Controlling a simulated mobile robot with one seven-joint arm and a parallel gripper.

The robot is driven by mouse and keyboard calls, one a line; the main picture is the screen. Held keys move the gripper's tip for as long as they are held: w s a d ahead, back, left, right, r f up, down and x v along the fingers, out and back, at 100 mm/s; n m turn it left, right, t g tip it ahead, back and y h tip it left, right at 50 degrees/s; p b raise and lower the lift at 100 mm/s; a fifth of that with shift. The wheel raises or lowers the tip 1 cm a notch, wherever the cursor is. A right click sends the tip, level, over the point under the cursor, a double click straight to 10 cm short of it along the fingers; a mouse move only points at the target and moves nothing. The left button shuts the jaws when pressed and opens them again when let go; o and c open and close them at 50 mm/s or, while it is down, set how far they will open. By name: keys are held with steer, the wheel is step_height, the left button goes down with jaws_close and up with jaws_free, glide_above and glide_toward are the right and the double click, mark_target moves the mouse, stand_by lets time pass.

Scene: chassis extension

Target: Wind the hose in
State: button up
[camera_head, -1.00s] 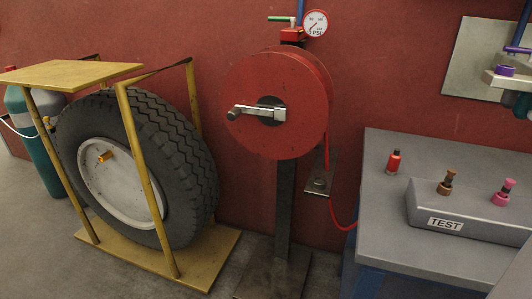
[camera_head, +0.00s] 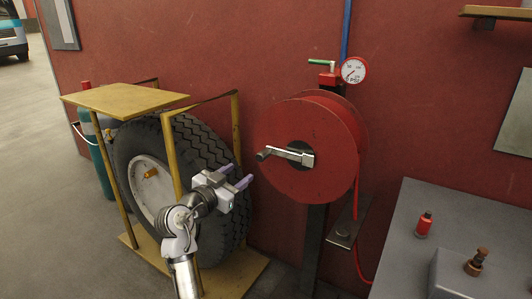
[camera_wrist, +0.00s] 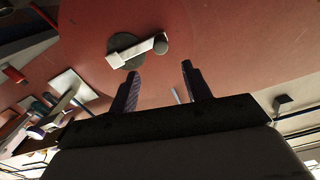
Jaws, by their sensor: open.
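The red hose reel (camera_head: 312,147) stands on a dark post against the red wall. Its crank (camera_head: 288,155) is a metal arm from the hub with a dark handle knob at its left end. The red hose (camera_head: 358,215) hangs from the reel's right side and runs down behind the grey bench. My gripper (camera_head: 246,178) is open and empty, to the left of and below the crank handle, apart from it. In the wrist view my gripper (camera_wrist: 158,75) shows two spread fingers, with the crank (camera_wrist: 138,50) and its knob (camera_wrist: 161,46) beyond the fingertips.
A large tyre (camera_head: 205,160) in a yellow frame (camera_head: 125,100) stands left, behind my arm. A pressure gauge (camera_head: 354,70) and green-handled valve (camera_head: 321,62) sit above the reel. A grey bench (camera_head: 420,210) with a red fitting (camera_head: 424,224) is at right.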

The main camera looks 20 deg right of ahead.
mark_target(260, 158)
steer(key=p+x, duration=0.4)
steer(key=x, duration=0.9)
steer(key=shift+w+d, duration=0.15)
steer(key=shift+w, duration=0.05)
jaws_close()
